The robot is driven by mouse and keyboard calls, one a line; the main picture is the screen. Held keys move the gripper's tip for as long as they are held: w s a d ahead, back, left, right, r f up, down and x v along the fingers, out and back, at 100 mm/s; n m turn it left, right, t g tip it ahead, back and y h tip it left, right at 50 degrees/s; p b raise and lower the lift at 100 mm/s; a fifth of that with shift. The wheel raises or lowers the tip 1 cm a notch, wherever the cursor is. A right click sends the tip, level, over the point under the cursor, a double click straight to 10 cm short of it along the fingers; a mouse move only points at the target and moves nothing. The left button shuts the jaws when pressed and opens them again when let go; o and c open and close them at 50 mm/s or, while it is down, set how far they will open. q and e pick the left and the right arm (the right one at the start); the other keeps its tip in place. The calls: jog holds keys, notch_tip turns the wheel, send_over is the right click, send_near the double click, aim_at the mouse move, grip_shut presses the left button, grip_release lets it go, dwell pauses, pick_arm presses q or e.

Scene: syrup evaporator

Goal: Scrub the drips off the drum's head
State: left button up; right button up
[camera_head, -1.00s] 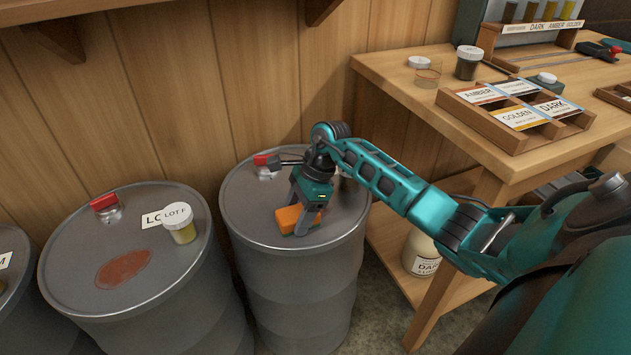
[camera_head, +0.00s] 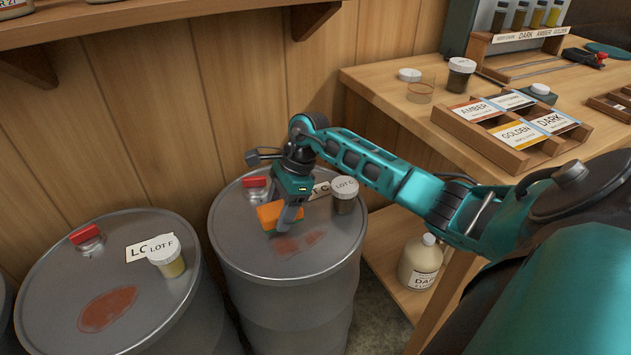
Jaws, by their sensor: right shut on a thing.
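The drum (camera_head: 250,254) stands in the middle of the view. Its grey head bears reddish-brown drips (camera_head: 298,243) in two patches near the front middle. My right gripper (camera_head: 281,224) is shut on an orange sponge (camera_head: 270,213) with a darker underside, low over the head beside the drips. I cannot tell if the sponge touches the metal. A red-capped bung (camera_head: 256,184) is behind the gripper, and a jar with a white lid (camera_head: 345,194) stands on the head to the right. My left gripper is not in view.
Another drum (camera_head: 60,290) stands to the left, with a drip patch (camera_head: 108,309), a red bung and a jar marked LOT F (camera_head: 166,257). A wooden table (camera_head: 400,98) with a label tray (camera_head: 512,130) is at the right. A jug (camera_head: 420,262) sits on its lower shelf.

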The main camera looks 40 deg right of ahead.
notch_tip(320, 180, up, 3)
jog(key=shift+w+f+p, duration=0.1)
jog(key=shift+p, duration=0.65)
jog(key=shift+r+p, duration=0.6)
jog(key=shift+r, duration=0.45)
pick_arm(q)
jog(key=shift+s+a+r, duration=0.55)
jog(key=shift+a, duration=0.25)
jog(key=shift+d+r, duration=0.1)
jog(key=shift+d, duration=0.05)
